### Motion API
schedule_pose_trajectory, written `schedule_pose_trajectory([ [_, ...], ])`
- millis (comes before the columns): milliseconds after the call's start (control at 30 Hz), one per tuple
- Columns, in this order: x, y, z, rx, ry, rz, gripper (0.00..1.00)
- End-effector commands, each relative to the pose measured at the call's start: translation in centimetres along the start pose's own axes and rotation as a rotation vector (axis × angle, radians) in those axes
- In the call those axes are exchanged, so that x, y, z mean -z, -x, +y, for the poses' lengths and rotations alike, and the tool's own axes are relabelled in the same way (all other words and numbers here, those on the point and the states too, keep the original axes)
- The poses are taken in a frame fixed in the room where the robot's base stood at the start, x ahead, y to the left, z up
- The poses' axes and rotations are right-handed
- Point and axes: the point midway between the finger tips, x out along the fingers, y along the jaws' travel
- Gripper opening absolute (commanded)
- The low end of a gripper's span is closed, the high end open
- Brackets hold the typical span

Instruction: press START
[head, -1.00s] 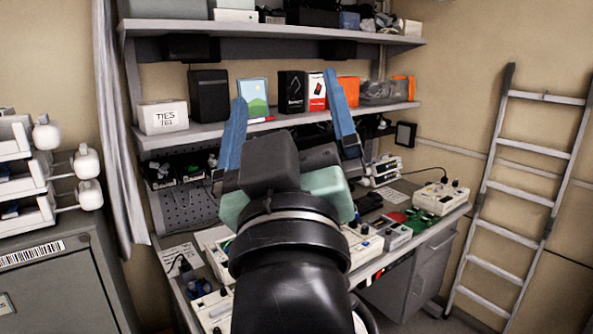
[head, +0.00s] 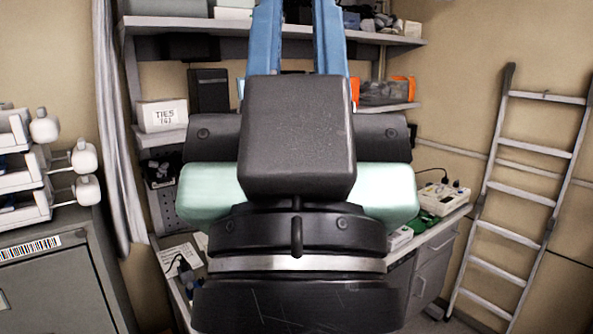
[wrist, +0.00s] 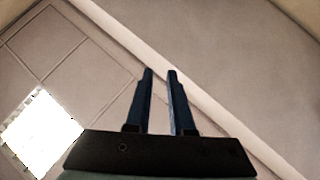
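No START marking can be made out in either view. A whitish device with knobs (head: 445,197) sits on the right end of the bench; I cannot tell whether it carries START. My gripper (head: 297,25) has two long blue fingers pointing up, and their tips run out of the top of the head view. In the wrist view the gripper (wrist: 160,72) shows a narrow gap between its fingers, with nothing between them. It points at the ceiling, away from the bench. My arm and gripper body hide most of the bench and the devices on it.
A shelf unit (head: 185,26) with boxes stands behind my arm, including a white TIES box (head: 162,116). A grey cabinet (head: 60,290) with white trays is at left. A ladder (head: 525,190) leans on the right wall. A bright ceiling panel (wrist: 40,132) shows in the wrist view.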

Motion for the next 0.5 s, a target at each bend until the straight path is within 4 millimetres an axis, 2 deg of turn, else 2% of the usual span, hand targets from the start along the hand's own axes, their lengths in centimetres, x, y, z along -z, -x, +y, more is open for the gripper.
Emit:
schedule_pose_trajectory([
  [33,-0.01,-0.01,0.0,0.0,0.0,0.0,0.1],
  [100,-0.02,-0.01,0.0,0.0,0.0,-0.001,0.0],
  [500,-0.03,-0.01,-0.01,0.0,0.0,-0.001,0.0],
])
